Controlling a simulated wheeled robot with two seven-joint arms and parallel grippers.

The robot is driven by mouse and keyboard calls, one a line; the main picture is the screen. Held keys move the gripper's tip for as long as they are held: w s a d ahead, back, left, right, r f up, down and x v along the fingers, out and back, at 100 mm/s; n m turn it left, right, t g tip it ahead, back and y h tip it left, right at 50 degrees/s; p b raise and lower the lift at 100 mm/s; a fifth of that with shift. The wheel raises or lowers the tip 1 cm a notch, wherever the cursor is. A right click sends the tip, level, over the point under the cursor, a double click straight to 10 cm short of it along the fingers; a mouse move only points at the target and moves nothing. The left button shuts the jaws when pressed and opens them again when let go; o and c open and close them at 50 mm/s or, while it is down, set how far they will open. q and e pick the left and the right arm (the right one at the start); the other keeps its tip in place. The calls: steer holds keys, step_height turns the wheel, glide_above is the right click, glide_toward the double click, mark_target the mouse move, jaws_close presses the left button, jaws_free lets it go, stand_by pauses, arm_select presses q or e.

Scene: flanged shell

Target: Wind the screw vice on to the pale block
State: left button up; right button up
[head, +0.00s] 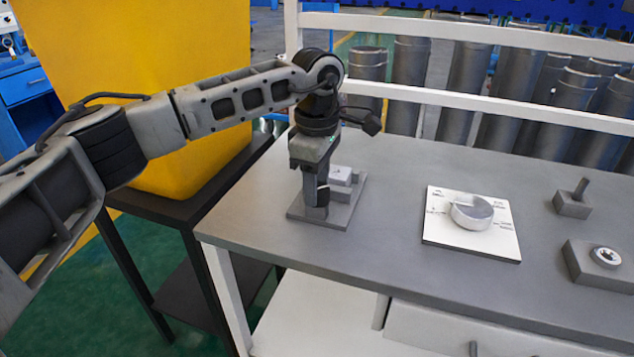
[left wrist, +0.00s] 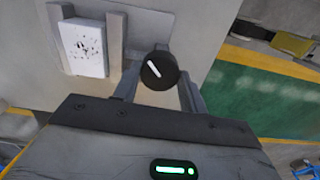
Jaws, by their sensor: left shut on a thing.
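The screw vice (head: 350,212) stands on its grey base plate at the near left of the table. In the left wrist view, the pale block (left wrist: 84,47), white with dark specks, sits between two grey vice jaws (left wrist: 115,38). I cannot tell if both jaws touch it. A round black knob (left wrist: 159,70) with a white line on its face is at the vice's screw end. My left gripper (head: 316,197) points down over the vice, and its fingers, also in the left wrist view (left wrist: 158,92), are shut on the knob. My right gripper is in neither view.
A white plate with a round metal dial (head: 471,213) lies mid-table. A small grey block with a peg (head: 573,203) and a grey block with a round fitting (head: 604,258) are at the right. A yellow bin (head: 140,50) stands left of the table. A white rail (head: 500,112) runs along the back.

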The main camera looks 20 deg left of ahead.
arm_select(q)
steer(key=shift+r+m, duration=0.15)
steer(key=shift+m, duration=2.15)
steer(key=o, duration=1)
step_height(320, 180, up, 16)
steer(key=shift+f, duration=0.1)
